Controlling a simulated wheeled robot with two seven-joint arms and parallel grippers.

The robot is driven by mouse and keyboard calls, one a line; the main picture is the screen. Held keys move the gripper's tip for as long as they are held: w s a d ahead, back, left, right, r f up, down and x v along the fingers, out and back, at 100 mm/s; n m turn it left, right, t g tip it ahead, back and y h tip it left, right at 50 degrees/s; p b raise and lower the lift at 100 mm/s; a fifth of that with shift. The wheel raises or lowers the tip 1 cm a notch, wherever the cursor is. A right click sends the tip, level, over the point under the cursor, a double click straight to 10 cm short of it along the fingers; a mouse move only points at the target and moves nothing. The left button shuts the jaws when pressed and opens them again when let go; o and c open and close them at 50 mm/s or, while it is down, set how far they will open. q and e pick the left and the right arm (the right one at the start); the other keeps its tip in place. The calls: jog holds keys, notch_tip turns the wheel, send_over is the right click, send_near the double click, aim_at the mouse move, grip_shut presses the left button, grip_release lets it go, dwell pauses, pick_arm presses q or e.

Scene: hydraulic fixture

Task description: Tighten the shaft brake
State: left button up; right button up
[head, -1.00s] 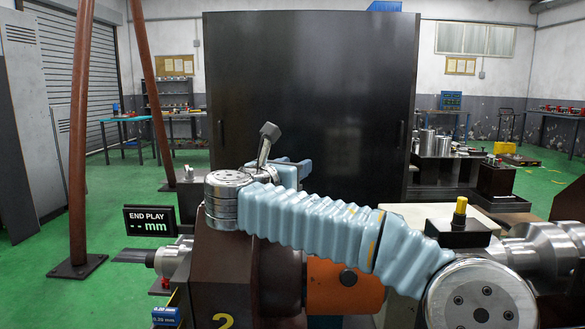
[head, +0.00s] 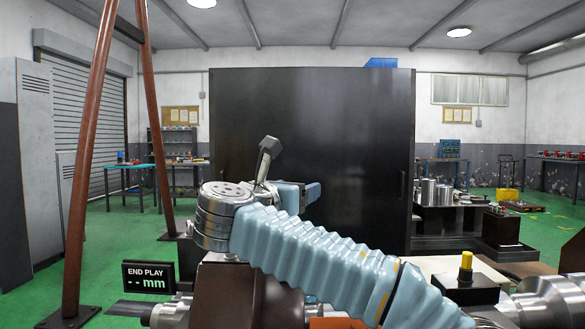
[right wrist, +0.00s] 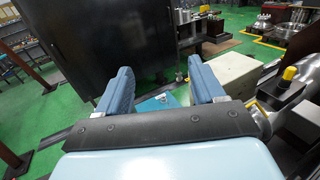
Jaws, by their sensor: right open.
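No part is clearly recognisable as the shaft brake. A yellow-topped knob (head: 466,262) stands upright on a black block (head: 466,290) at the lower right in the head view. The knob also shows at the right edge of the right wrist view (right wrist: 289,73). My right arm crosses the head view, with its gripper (head: 305,190) raised above the brown fixture housing (head: 225,298). In the right wrist view the gripper (right wrist: 156,82) is open, with nothing between its blue fingers and apart from the knob. My left gripper is out of view.
An END PLAY display (head: 148,277) reading "-- mm" stands at the left. Metal shaft parts (head: 550,300) lie at the lower right. A large dark cabinet (head: 310,130) stands behind the fixture. Brown posts (head: 93,150) rise at the left. Green floor is open beyond.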

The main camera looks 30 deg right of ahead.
jog(key=s+a+r, duration=0.5)
jog(key=s+r, duration=0.1)
jog(key=s, duration=0.3)
jog(key=shift+s+a, duration=0.15)
jog(key=shift+a, duration=0.25)
jog(key=shift+r, duration=0.1)
